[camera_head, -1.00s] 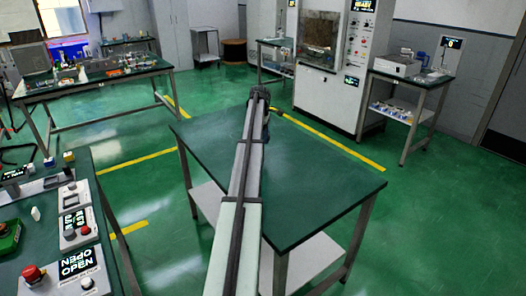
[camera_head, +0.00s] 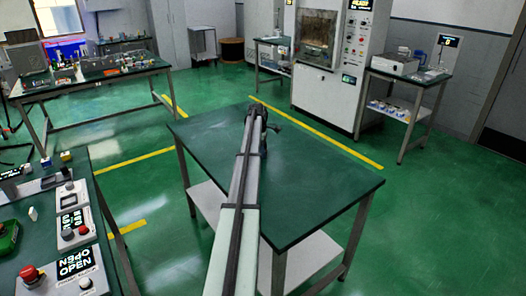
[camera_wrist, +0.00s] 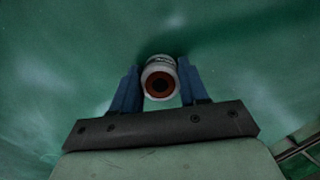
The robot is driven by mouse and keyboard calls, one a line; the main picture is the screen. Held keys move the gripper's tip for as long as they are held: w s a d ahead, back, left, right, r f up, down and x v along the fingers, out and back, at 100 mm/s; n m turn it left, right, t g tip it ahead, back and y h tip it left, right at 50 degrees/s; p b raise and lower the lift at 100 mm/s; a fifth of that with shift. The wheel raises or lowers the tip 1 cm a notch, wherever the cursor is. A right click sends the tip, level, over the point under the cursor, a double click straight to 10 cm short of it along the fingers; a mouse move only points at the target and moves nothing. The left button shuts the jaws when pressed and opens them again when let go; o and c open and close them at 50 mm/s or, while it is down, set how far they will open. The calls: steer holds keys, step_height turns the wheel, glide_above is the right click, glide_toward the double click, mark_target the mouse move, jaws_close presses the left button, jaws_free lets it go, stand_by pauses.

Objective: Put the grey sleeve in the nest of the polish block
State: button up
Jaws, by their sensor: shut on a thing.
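The grey sleeve (camera_wrist: 159,84) shows in the wrist view as a short pale grey cylinder with dark marking on its side. Its near end has a reddish-brown ring around a dark hole. My gripper (camera_wrist: 158,88) has its two blue fingers on either side of it and is shut on it. Green surface fills the view behind it. In the head view my arm reaches out over the green-topped table, its far end near the table's back; the fingers and sleeve cannot be made out there. I cannot pick out the polish block or its nest.
The green-topped table (camera_head: 315,185) is bare around my arm. A white cabinet machine (camera_head: 325,85) stands behind, with a side table (camera_head: 425,80) right of it. A control bench (camera_head: 40,245) with buttons is at left. A cluttered bench (camera_head: 95,80) stands back left.

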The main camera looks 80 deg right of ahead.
steer(key=shift+f, duration=0.1)
steer(key=o, duration=1.1)
steer(key=r, duration=0.3)
steer(key=w+r, duration=0.1)
steer(key=r, duration=0.7)
steer(key=shift+w+r, duration=0.25)
steer(key=shift+w, duration=0.1)
steer(key=shift+o, duration=0.4)
steer(key=shift+r, duration=0.35)
